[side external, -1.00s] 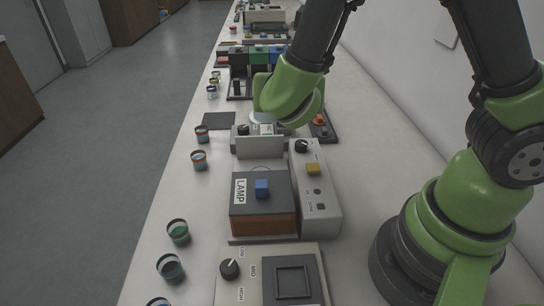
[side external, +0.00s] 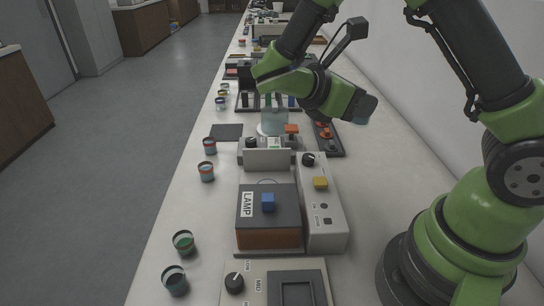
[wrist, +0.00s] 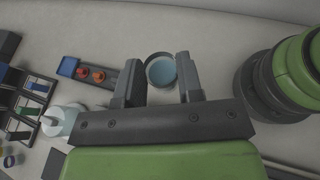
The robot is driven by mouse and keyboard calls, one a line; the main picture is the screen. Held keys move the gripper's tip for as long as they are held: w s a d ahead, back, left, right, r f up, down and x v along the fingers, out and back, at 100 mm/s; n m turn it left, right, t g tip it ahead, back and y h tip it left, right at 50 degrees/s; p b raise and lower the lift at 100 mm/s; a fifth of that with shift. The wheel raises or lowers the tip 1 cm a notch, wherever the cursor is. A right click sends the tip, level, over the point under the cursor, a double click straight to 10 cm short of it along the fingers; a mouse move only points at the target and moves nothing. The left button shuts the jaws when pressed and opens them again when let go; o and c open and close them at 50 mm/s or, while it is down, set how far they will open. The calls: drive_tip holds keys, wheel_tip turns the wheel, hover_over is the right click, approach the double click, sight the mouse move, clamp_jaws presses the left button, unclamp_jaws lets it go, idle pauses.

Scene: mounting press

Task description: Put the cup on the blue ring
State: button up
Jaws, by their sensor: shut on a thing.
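The cup (wrist: 161,71) shows in the wrist view as a round vessel with a dark rim and pale blue inside. It sits between the two fingers of my gripper (wrist: 161,83), which is shut on it. In the side external view my gripper (side external: 363,111) is to the right of the grey press, raised near the wall. A small pale blue part of the cup (side external: 359,121) shows below it; the rest is hidden. I cannot make out a separate blue ring for certain in either view.
A pale cylinder (side external: 272,122) stands behind the grey press (side external: 268,158). A dark panel with orange knobs (side external: 326,135) is to its right. The LAMP box (side external: 268,235) and a yellow-button box (side external: 323,222) are nearer. Several banded cups, one blue-banded (side external: 221,103), line the left edge.

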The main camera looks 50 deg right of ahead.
sight(355, 124)
drive_tip(key=f+m+g+y, duration=0.1)
drive_tip(key=m+y, duration=0.6)
drive_tip(key=s+a+f+m+g+y, duration=0.1)
drive_tip(key=m+y, duration=0.6)
drive_tip(key=a+f+m+g+y, duration=0.1)
drive_tip(key=m+g+y, duration=0.1)
drive_tip(key=m+y, duration=0.6)
drive_tip(key=shift+s+a, duration=0.2)
drive_tip(key=shift+s, duration=0.05)
drive_tip(key=w+d+r+m+t, duration=0.3)
drive_tip(key=w+d+m+t, duration=0.2)
drive_tip(key=m+t, duration=0.45)
drive_tip(key=w+d+r+m+t, duration=0.4)
drive_tip(key=w+d+m+t, duration=0.2)
drive_tip(key=m+t, duration=0.3)
drive_tip(key=shift+t, duration=0.35)
wheel_tip(355, 124, down, 18)
drive_tip(key=shift+r, duration=0.15)
drive_tip(key=shift+f, duration=2.45)
drive_tip(key=shift+f, duration=0.1)
